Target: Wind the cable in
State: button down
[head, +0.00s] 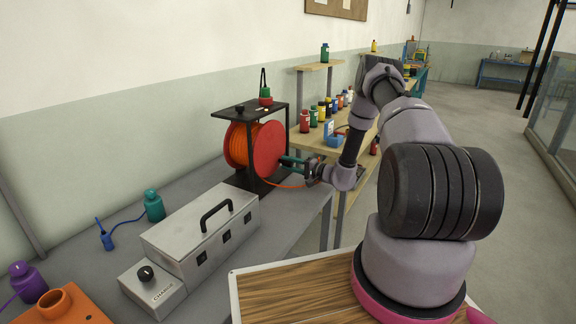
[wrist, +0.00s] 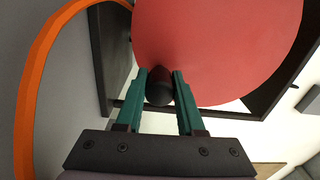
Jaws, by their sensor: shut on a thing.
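The cable reel (head: 268,148) stands in a black frame (head: 250,186) on the grey bench, with a red side disc facing my arm. Orange cable (head: 237,146) is wound on it, and a loose length (head: 284,185) runs out low beside the frame. In the wrist view the red disc (wrist: 220,50) fills the upper middle, and the orange cable (wrist: 27,90) curves down the left side. My gripper (head: 288,162) is at the disc. Its teal fingers (wrist: 160,85) are shut on a dark round crank knob (wrist: 159,92) in front of the disc. The knob's far end is hidden.
A grey metal box with a handle (head: 205,233) stands on the bench in front of the reel. A green bottle (head: 154,206), a blue item (head: 106,236) and an orange container (head: 62,308) are at the left. Shelves with several bottles (head: 313,117) stand behind my arm.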

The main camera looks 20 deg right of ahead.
jog(key=shift+d, duration=0.1)
jog(key=c, duration=0.5)
grip_release()
jog(key=shift+s, duration=0.1)
jog(key=v, duration=1)
jog(key=shift+s+d, duration=0.2)
jog(key=shift+d, duration=0.05)
jog(key=shift+c, duration=0.5)
